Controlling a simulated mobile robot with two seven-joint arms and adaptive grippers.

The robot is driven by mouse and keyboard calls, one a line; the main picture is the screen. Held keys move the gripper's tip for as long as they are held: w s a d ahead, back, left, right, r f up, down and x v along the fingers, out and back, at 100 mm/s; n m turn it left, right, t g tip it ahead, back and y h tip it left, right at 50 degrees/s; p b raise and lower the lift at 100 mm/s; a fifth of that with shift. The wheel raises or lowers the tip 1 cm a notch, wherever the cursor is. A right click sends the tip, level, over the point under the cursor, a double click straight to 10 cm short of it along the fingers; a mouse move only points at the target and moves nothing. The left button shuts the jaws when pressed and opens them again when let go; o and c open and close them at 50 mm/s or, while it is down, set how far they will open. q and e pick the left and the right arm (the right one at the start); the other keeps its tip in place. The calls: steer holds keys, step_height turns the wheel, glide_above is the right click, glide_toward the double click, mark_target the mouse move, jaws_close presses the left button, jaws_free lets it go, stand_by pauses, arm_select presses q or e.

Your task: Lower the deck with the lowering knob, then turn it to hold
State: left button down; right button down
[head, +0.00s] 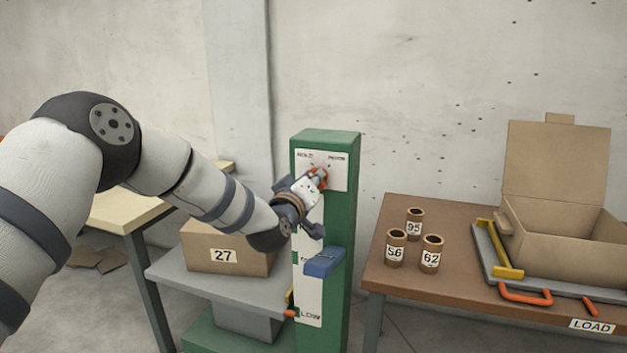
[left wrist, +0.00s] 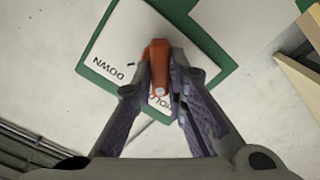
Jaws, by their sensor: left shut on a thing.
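The lowering knob (head: 320,176) is orange-red, on a white panel labelled HOLD and DOWN near the top of the green column. My left gripper (head: 311,186) is at the panel, shut on the knob; the left wrist view shows the knob (left wrist: 159,70) between its two fingers. The fingers partly cover the HOLD label there, and I cannot tell which label the knob points to. A small red pointer (head: 291,313) is beside the LOW mark. My right gripper is out of view.
A blue block (head: 324,262) sticks out from the green column (head: 341,225). On the right, a brown table (head: 445,298) holds several things: three numbered tubes (head: 396,248), an open carton (head: 560,245) and a grey tray (head: 492,262) with a yellow bar.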

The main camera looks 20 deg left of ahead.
arm_select(q)
steer(key=shift+f, duration=0.1)
stand_by(0.4)
steer(key=c, duration=1.6)
jaws_free()
steer(key=s, duration=1.2)
steer(key=shift+a, duration=0.2)
